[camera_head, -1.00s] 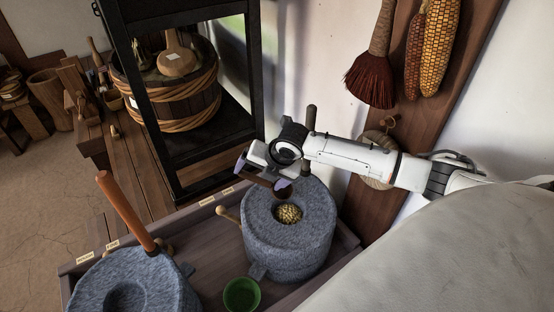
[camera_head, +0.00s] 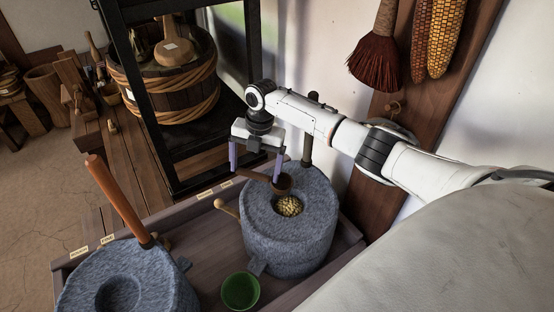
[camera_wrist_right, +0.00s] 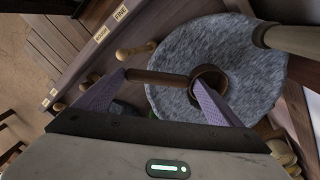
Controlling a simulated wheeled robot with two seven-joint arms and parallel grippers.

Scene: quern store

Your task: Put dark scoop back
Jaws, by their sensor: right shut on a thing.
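The dark scoop (camera_head: 281,185) is a small brown bowl with a straight handle. In the right wrist view the scoop's handle (camera_wrist_right: 158,77) spans between the fingers, with the round bowl at the right finger. The bowl's contents cannot be made out. My left gripper is not in view.
A second quern (camera_head: 130,280) with an orange-brown upright handle stands left in the wooden tray (camera_head: 215,245). A green cup (camera_head: 240,291) is at the front. Labels sit on the tray's back rim. A black rack (camera_head: 168,120) with a wooden tub (camera_head: 170,85) stands behind.

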